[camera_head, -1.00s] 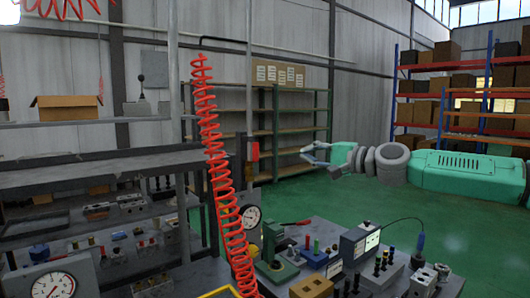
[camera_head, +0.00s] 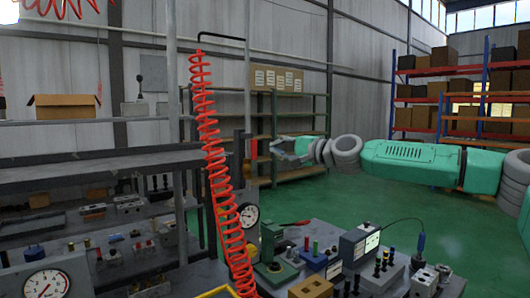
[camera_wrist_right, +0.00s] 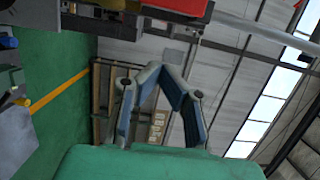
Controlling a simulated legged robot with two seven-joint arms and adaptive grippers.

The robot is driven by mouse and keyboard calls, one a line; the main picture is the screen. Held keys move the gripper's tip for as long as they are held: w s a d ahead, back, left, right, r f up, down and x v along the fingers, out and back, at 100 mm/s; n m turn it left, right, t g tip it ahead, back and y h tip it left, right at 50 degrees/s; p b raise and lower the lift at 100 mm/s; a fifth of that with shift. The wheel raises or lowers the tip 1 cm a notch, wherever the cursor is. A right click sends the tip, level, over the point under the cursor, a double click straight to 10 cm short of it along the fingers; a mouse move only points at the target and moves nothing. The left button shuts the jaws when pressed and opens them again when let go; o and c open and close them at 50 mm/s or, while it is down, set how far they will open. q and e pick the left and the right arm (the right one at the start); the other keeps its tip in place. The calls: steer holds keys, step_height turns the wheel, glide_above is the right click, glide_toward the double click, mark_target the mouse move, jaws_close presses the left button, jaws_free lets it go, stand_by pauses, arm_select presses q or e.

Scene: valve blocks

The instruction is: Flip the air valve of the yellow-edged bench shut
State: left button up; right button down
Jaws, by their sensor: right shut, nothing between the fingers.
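A small red part, which looks like the air valve's lever (camera_head: 253,149), sits beside a grey vertical pipe (camera_head: 248,90) behind the benches. It stands roughly upright along the pipe. My right gripper (camera_head: 277,147) is just to the right of it at about the same height, with a small gap in the head view. In the right wrist view the right gripper's fingers (camera_wrist_right: 163,72) come together at their tips and hold nothing. A large red surface (camera_wrist_right: 180,6) shows at the top edge, apart from the fingers. A yellow edge (camera_head: 216,292) of a bench shows at the bottom.
A coiled red hose (camera_head: 215,160) hangs in front of the pipe, left of the valve. A bench with instruments (camera_head: 325,225) stands below my arm. A pressure gauge (camera_head: 247,214) is near the pipe. Green shelving (camera_head: 290,165) stands behind.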

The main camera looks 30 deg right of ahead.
mark_target(254, 157)
steer(key=a+p, duration=0.2)
steer(key=a, duration=0.2)
steer(key=shift+a, duration=0.1)
steer(key=shift+s, duration=0.1)
